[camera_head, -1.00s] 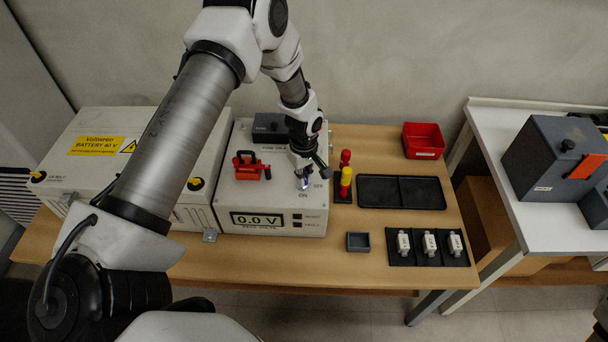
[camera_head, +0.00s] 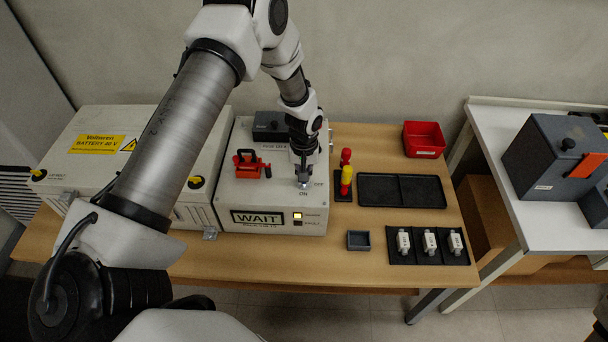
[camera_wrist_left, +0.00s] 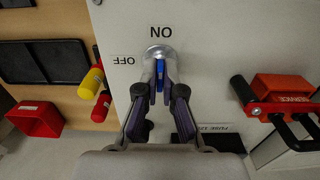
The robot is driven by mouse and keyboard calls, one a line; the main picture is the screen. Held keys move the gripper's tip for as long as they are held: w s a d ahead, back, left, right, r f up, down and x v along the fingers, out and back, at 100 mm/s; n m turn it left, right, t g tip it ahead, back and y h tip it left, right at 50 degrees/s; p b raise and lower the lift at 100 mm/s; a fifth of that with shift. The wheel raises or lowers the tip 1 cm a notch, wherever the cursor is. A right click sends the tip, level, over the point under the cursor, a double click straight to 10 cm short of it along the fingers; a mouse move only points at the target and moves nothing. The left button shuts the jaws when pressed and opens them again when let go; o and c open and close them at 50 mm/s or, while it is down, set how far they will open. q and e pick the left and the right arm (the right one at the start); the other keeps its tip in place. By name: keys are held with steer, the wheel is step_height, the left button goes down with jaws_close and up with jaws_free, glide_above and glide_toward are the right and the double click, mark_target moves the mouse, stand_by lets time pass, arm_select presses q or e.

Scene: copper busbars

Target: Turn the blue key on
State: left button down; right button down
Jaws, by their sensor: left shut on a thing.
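The blue key (camera_wrist_left: 160,75) sits in a round silver lock (camera_wrist_left: 158,52) on top of a light grey box (camera_head: 278,205). In the left wrist view it lies in line with the ON label (camera_wrist_left: 161,32), and the OFF label (camera_wrist_left: 123,61) is to its left. My left gripper (camera_wrist_left: 160,83) is shut on the key from above, one finger on each side. In the head view the left gripper (camera_head: 303,181) covers most of the key. The box's display (camera_head: 257,218) reads WAIT, and a small amber light (camera_head: 297,216) glows beside it.
A red-handled service plug (camera_head: 250,166) stands left of the key, also in the left wrist view (camera_wrist_left: 283,98). Red and yellow tools (camera_head: 346,178) stand close on its right. A black tray (camera_head: 402,191), a red bin (camera_head: 423,140) and white fuses (camera_head: 429,242) lie farther right.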

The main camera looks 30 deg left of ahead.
stand_by(0.3)
arm_select(q)
steer(key=c, duration=1.3)
jaws_free()
step_height(320, 180, up, 12)
steer(key=shift+f, duration=0.1)
